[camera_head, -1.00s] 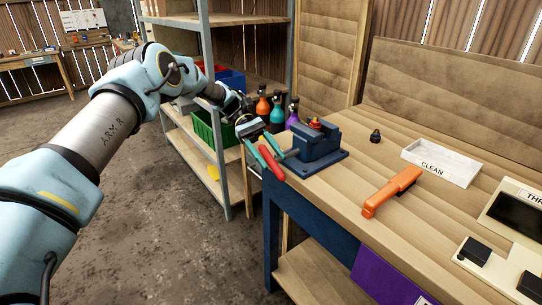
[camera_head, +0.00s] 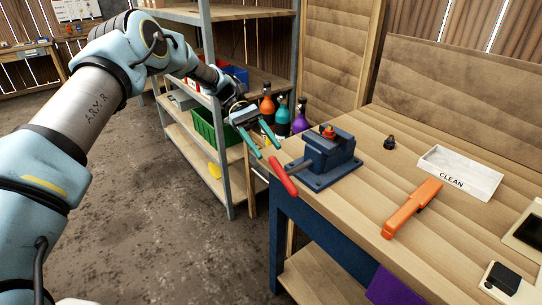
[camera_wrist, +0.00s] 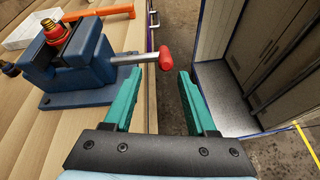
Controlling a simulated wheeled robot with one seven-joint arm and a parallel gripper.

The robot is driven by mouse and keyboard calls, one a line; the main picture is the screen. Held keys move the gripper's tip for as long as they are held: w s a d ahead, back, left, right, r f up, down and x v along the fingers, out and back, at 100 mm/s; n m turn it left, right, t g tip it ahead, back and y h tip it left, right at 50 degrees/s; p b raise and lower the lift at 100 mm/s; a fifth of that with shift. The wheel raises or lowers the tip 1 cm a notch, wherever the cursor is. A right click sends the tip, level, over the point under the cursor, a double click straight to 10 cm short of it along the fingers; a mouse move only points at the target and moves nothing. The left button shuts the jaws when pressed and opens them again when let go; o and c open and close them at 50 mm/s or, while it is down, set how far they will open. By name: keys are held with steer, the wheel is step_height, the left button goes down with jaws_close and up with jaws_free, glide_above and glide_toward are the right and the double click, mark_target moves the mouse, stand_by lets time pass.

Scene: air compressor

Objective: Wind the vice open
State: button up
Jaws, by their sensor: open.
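The blue vice (camera_head: 328,158) is fixed at the left end of the workbench and holds a brass-and-red fitting (camera_head: 328,131). It also shows at the left of the wrist view (camera_wrist: 80,70). Its handle ends in a red grip (camera_head: 283,176), which sticks out past the bench edge. My gripper (camera_head: 269,153) has teal fingers and is open and empty, just off the bench edge. In the wrist view the red grip (camera_wrist: 167,58) lies ahead of the gap between my fingertips (camera_wrist: 163,82), and no contact shows.
An orange-handled tool (camera_head: 411,208), a small dark knob-like part (camera_head: 389,143) and a white tray marked CLEAN (camera_head: 460,180) lie on the bench (camera_head: 365,205). Colored bottles (camera_head: 282,118) and a green bin (camera_head: 207,128) stand behind my gripper. Open floor lies left of the bench.

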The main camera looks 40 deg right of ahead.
mark_target(282, 172)
steer(key=s+r+t+b, duration=0.1)
steer(key=t, duration=0.1)
steer(key=s+a+r+t+h+b, duration=0.1)
steer(key=s+r+t, duration=0.1)
steer(key=t, duration=0.1)
steer(key=s+a+r+t+h+b, duration=0.1)
steer(key=s+r+t+b, duration=0.1)
steer(key=shift+a+n+t, duration=0.15)
steer(key=shift+n+t, duration=0.25)
steer(key=shift+t, duration=0.3)
steer(key=p+x, duration=0.2)
steer(key=x, duration=0.8)
steer(key=shift+s, duration=0.25)
jaws_close()
